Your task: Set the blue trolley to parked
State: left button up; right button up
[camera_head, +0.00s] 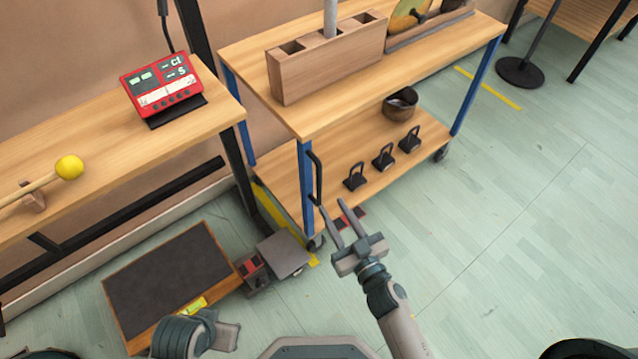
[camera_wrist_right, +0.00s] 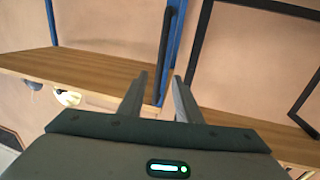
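The blue trolley (camera_head: 306,185) has blue legs, two wooden shelves and castors. It stands in the middle of the head view. A black upright handle (camera_head: 318,175) is on its near left leg; the handle also shows in the right wrist view (camera_wrist_right: 168,40). My right gripper (camera_head: 328,202) is open, with its fingertips at the handle's lower end. In the right wrist view the handle lines up between the two fingers (camera_wrist_right: 158,92); I cannot tell whether they touch it. My left gripper (camera_head: 225,337) shows partly at the bottom; its fingers cannot be made out.
Yellow floor lines (camera_head: 487,88) lie by the trolley. A wooden block (camera_head: 325,62) and a bowl (camera_head: 400,103) are on its shelves. A bench (camera_head: 100,135) with a red device (camera_head: 160,84) stands left. A dark-topped board (camera_head: 170,275) and grey plate (camera_head: 284,254) lie in front.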

aim_at(320, 187)
jog(key=x, duration=0.9)
jog(key=shift+w+a, duration=0.1)
jog(key=shift+w, duration=0.1)
grip_shut()
